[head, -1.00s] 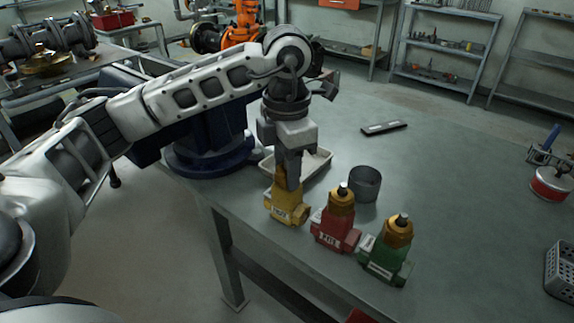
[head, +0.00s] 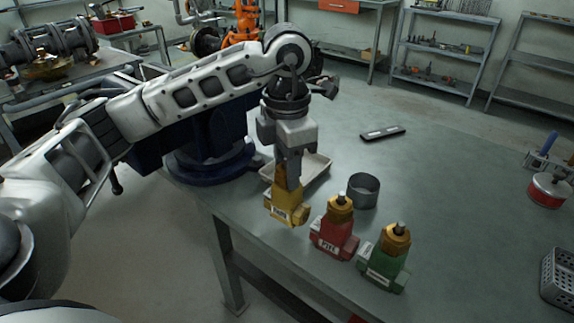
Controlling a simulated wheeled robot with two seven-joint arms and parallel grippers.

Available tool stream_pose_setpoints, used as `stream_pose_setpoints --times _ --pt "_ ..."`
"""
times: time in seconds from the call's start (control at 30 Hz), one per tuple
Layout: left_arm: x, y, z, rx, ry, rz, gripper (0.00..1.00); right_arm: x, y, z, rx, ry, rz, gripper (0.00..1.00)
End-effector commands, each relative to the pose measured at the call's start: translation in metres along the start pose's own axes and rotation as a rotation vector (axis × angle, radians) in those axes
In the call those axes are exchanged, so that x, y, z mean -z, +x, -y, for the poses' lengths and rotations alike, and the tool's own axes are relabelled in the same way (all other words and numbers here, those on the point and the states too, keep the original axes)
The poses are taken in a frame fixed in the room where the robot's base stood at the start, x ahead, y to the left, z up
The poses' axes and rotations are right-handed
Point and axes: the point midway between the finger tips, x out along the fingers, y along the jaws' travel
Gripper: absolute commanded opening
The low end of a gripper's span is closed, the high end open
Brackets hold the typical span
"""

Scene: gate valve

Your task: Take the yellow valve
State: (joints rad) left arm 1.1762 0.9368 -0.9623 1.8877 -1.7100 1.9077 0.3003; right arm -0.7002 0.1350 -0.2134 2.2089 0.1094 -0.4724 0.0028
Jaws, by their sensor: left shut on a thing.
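The yellow valve (head: 287,208) is near the front left edge of the table, left of the other valves. My left gripper (head: 288,182) points down from above and is shut on the top of the yellow valve, hiding its stem. The valve is upright; I cannot tell clearly whether its base is clear of the table. A red valve (head: 335,233) with a brass top stands to its right. A green valve (head: 384,262) with a brass top stands further right. My right gripper is not in view.
A grey cup (head: 363,191) stands behind the red valve. A shallow tray (head: 317,166) lies behind my left gripper. A dark flat bar (head: 383,131), a red tin (head: 549,190) and a perforated basket (head: 559,278) are further off. The table's middle right is clear.

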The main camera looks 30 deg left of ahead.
Motion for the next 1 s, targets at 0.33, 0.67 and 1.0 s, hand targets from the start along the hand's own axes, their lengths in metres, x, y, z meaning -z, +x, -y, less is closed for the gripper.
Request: stream_pose_setpoints --times 0.33,0.67,1.0 --pt "0.0 -0.016 0.0 -0.001 0.0 0.003 0.08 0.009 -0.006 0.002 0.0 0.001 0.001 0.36" --pt "0.0 -0.029 0.0 -0.001 -0.001 0.003 0.08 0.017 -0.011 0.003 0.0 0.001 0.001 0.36" --pt "0.0 -0.042 0.0 -0.001 -0.001 0.003 0.08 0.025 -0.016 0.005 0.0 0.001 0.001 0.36"
